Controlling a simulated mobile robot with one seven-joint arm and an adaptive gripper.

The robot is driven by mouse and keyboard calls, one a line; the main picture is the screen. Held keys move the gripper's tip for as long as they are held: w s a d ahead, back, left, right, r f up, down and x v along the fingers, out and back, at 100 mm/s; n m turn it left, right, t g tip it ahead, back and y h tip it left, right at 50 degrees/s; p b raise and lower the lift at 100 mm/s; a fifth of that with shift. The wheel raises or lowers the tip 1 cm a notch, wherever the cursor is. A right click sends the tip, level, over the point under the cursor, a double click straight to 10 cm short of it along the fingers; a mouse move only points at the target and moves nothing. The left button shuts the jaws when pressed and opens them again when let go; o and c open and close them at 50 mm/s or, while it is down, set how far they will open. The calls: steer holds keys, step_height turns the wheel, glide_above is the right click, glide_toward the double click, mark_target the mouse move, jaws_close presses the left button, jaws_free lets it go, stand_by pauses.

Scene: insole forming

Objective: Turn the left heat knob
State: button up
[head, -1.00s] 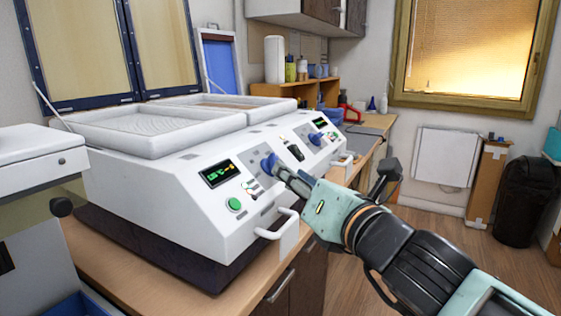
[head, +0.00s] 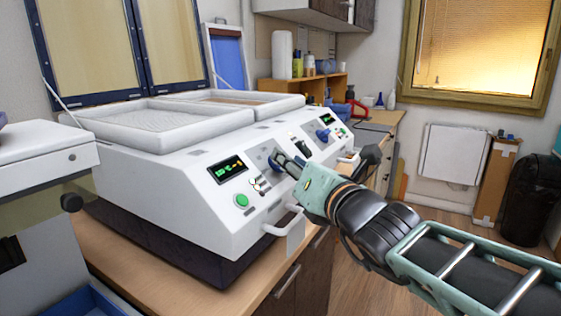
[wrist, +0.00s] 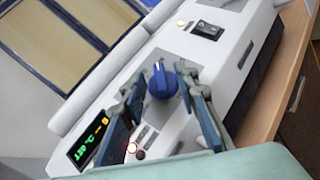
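The left heat knob is a round blue knob (head: 274,163) on the sloped front of the white machine (head: 190,190). It is partly hidden by the fingertips in the head view. In the wrist view the blue knob (wrist: 161,84) stands between my two fingers, with a pale mark at its top. My gripper (head: 288,166) is at the knob, and the wrist view shows its fingers (wrist: 160,80) spread on either side. Small gaps seem to show between fingers and knob; I cannot tell whether either finger touches it.
A lit display (head: 228,169) and green button (head: 241,200) are left of the knob. A second blue knob (head: 323,135) and a dark switch (head: 300,146) are to the right. A white handle (head: 284,222) juts out below my gripper. The wooden bench (head: 262,266) runs along the front.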

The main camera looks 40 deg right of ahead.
steer(key=shift+w+d, duration=0.1)
steer(key=shift+w, duration=0.55)
jaws_close()
